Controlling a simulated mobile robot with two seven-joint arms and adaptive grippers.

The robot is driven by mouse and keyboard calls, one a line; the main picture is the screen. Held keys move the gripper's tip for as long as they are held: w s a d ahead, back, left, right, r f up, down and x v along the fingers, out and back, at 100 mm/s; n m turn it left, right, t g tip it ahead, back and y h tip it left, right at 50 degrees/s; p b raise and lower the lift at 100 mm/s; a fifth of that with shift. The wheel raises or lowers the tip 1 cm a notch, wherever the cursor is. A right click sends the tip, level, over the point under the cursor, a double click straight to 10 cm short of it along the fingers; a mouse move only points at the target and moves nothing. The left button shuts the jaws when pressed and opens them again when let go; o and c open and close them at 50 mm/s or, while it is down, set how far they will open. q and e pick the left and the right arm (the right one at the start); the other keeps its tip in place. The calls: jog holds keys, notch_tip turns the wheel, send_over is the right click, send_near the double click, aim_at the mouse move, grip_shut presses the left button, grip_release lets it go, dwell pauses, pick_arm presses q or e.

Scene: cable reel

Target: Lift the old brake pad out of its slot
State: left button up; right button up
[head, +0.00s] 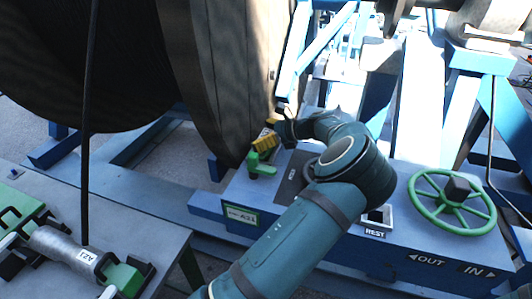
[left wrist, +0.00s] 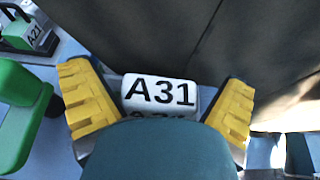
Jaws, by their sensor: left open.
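My left gripper (head: 266,141) is open beside the lower rim of the big reel in the head view. The pad is hidden in the head view. My right gripper is not in view.
The dark reel (head: 215,80) stands close to the gripper. A green lever part (head: 262,166) is just below it. A handwheel (head: 452,202) and a REST holder (head: 376,222) are on the blue frame. A grey table (head: 140,232) at left carries a tagged cylinder (head: 65,250).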

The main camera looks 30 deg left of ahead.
pick_arm(q)
jog(key=c, duration=1.3)
jog(key=shift+r, duration=0.1)
